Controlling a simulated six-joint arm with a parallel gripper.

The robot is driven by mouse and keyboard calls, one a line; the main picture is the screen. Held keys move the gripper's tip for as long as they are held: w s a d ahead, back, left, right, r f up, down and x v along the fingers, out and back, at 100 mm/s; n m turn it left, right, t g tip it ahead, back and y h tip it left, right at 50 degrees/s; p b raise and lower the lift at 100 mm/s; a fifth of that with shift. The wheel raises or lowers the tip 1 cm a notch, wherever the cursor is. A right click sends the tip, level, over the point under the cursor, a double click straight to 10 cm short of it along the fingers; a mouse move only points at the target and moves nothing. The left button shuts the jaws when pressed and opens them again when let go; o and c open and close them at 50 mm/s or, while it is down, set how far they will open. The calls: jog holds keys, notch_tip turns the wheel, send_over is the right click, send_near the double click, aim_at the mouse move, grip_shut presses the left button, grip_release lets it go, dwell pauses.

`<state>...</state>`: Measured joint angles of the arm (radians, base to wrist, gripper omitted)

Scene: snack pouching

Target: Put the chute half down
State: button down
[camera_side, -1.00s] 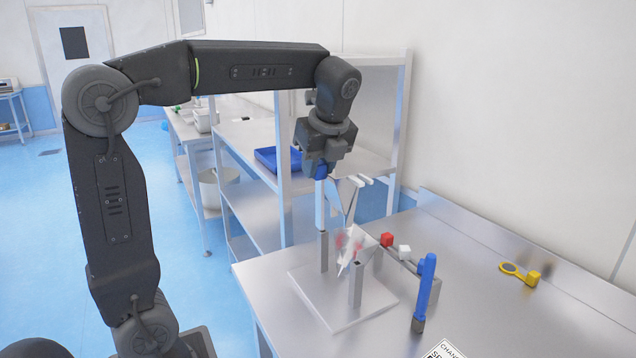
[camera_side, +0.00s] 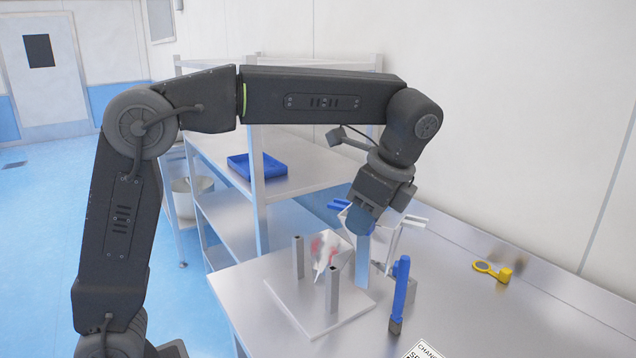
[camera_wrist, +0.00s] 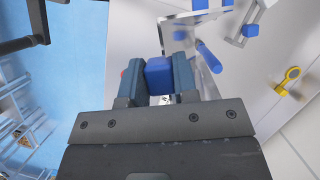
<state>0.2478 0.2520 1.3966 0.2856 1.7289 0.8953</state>
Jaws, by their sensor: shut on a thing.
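My gripper (camera_side: 363,216) is above the bench, just right of the pouch stand, pointing down. In the wrist view its fingers (camera_wrist: 160,76) are shut on the blue grip block (camera_wrist: 160,70) of the chute half. A pale, shiny panel (camera_side: 362,262), apparently part of the chute half, hangs upright below the gripper. Its lower end is close to the stand; I cannot tell whether it touches anything. The clear pouch with red marks (camera_side: 326,254) leans between the posts of the stand's white base plate (camera_side: 318,318).
A pale frame with blue ends (camera_side: 395,236) is behind the gripper. A yellow ring tool (camera_side: 487,268) lies at right on clear metal bench. A blue tray (camera_side: 257,166) sits on the shelf behind.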

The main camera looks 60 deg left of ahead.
jog(key=s+d+f+n+g, duration=0.1)
jog(key=s+d+n, duration=0.1)
jog(key=d, duration=0.5)
jog(key=s+d+f+n, duration=0.1)
jog(key=d+f+n, duration=0.1)
jog(key=d, duration=0.5)
notch_tip(320, 180, down, 12)
jog(key=a+n+g+h, duration=0.1)
jog(key=a+n+h, duration=0.1)
jog(key=n, duration=0.7)
jog(key=shift+s+a+g+h, duration=0.3)
jog(key=shift+a+h, duration=0.1)
jog(key=shift+h, duration=0.5)
jog(key=shift+f, duration=0.5)
jog(key=c, duration=0.8)
grip_release()
jog(key=shift+f, duration=0.1)
